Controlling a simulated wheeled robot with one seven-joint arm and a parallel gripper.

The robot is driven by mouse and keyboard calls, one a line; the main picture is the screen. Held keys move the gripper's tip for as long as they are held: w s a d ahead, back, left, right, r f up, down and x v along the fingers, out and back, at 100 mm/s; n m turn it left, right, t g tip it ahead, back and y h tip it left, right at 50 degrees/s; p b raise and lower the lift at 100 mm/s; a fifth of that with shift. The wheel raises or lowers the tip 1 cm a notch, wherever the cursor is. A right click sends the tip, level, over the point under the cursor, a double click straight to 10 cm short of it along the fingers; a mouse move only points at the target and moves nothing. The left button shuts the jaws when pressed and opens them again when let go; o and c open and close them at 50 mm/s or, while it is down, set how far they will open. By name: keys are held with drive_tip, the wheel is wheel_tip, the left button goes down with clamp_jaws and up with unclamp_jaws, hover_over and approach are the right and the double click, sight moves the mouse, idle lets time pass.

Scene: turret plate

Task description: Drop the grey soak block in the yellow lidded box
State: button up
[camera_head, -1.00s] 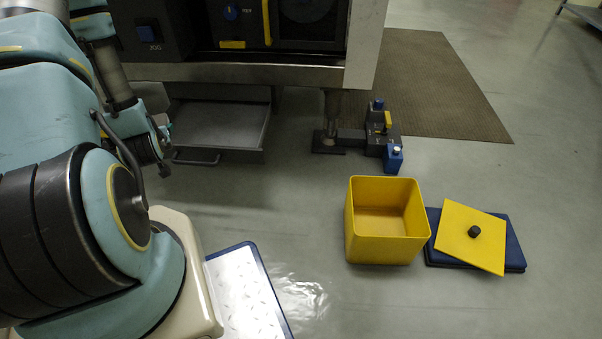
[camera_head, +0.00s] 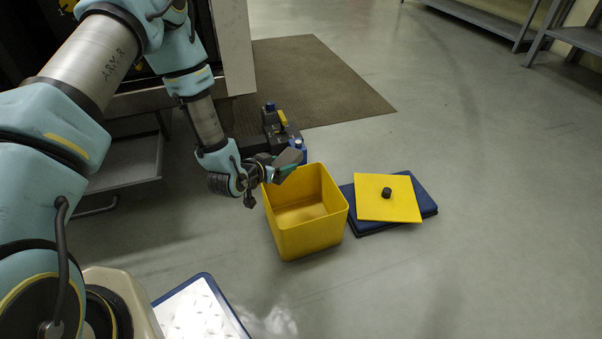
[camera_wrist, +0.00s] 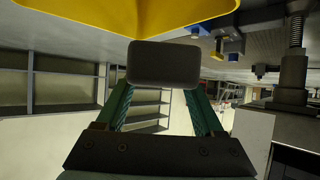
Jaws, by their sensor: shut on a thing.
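The yellow box (camera_head: 305,236) stands open on the floor in the head view, empty as far as I can see. Its yellow lid (camera_head: 402,204) with a black knob lies flat on a dark blue pad to the right. My gripper (camera_head: 282,168) is at the box's back left rim in the picture, seemingly above it. It is shut on the grey soak block (camera_head: 289,156). In the wrist view the dark grey block (camera_wrist: 163,64) sits between the green fingertips, and the yellow box (camera_wrist: 110,12) fills part of the top edge.
A machine with a grey tray (camera_head: 130,162) stands at the left. A dark unit with blue and yellow parts (camera_head: 270,130) is just behind the box. A brown mat (camera_head: 320,80) lies behind. Grey shelving (camera_head: 480,18) is at the far right. Floor right of the lid is clear.

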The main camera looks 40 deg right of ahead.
drive_tip(key=s+d+f+m+g+b, duration=0.1)
drive_tip(key=s+d+f+b, duration=0.2)
drive_tip(key=f, duration=0.4)
drive_tip(key=shift+s+d+b, duration=0.3)
drive_tip(key=shift+s+b, duration=0.6)
drive_tip(key=shift+b, duration=0.1)
drive_tip(key=o, duration=1.5)
drive_tip(key=p+v, duration=0.2)
drive_tip(key=v, duration=0.3)
drive_tip(key=p+v, duration=0.2)
drive_tip(key=v, duration=0.3)
drive_tip(key=shift+w+a, duration=0.1)
drive_tip(key=shift+a, duration=0.4)
